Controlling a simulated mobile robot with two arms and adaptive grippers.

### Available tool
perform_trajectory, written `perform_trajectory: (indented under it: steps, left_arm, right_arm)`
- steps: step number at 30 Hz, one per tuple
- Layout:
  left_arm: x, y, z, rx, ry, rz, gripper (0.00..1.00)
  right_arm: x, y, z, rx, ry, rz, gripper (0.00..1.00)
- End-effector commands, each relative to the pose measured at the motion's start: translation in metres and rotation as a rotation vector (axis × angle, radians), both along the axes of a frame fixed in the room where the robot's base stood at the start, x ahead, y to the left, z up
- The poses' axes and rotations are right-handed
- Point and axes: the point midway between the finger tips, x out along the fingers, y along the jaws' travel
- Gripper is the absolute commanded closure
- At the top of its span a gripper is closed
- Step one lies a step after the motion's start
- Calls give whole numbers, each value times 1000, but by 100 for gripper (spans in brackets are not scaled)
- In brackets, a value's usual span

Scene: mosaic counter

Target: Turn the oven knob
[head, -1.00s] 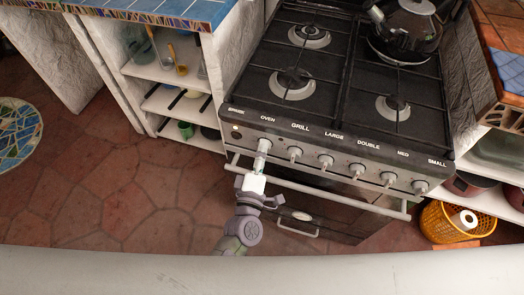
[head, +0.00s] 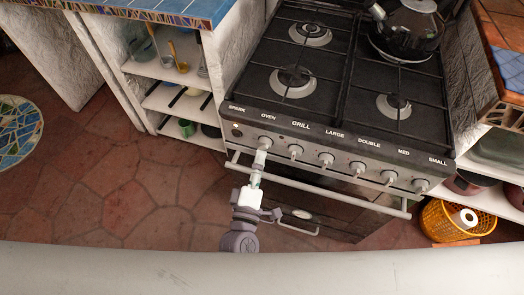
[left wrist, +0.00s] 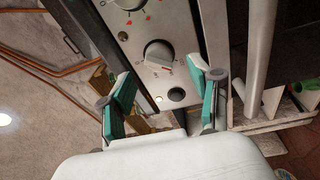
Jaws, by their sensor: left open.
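The oven knob (head: 265,143) is a pale grey round knob below the "OVEN" label, near the left end of the stove's front panel. In the left wrist view, the knob (left wrist: 158,56) lies ahead of my fingers, between their tips in the picture. My left gripper (head: 260,161) is open, with teal finger pads, just in front of the knob. The left wrist view shows the fingers (left wrist: 162,84) apart, with nothing between them and a gap to the knob. My right gripper is in neither view.
A row of several more knobs (head: 327,160) continues right along the panel. The oven handle bar (head: 320,186) runs below them. A kettle (head: 406,30) stands on the back right burner. Open shelves (head: 165,70) are at left, and a yellow basket (head: 445,226) is at lower right.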

Motion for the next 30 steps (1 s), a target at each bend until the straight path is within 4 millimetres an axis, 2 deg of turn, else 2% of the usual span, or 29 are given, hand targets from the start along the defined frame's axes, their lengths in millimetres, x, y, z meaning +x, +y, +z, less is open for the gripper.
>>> perform_trajectory:
  steps: [1,3,10,15,23,30]
  left_arm:
    - [-14,3,-2,2,4,-3,37]
    - [-28,6,-3,2,4,-3,37]
    - [-66,14,-6,1,2,-2,37]
    - [-77,17,-6,0,1,-2,37]
    - [-77,17,-6,0,0,-1,37]
    - [-77,17,-6,-1,0,-1,75]
  right_arm:
    - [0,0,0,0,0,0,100]
    - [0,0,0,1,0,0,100]
    - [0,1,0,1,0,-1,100]
    - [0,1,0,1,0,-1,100]
    - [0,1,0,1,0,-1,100]
    - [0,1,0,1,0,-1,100]
